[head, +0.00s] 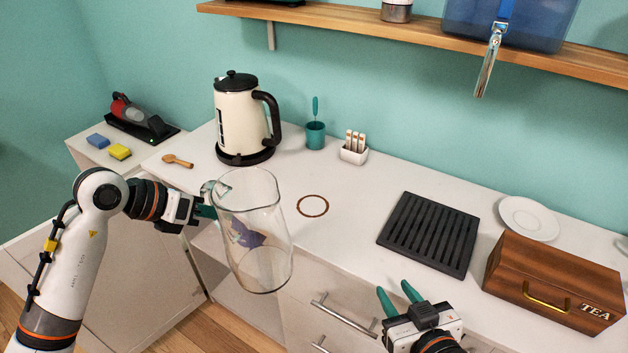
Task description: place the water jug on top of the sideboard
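The water jug (262,250) is a clear glass vessel, roughly upright and slightly tilted. It appears in front of the front edge of the white sideboard (350,255), with its base in front of the drawer fronts. My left gripper (211,200) is at the jug's upper left side and appears closed on it; the fingertips are partly hidden by glass. A bluish-purple patch shows on or through the jug. My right gripper (399,294) is open and empty near the sideboard's front edge, right of the jug.
On the sideboard stand a cream kettle (240,118), a teal cup (315,136), a white packet holder (354,150), a black slatted tray (428,234), a white plate (529,217) and a wooden tea box (552,282). A brown ring (313,197) lies on clear top. A shelf (400,38) hangs above.

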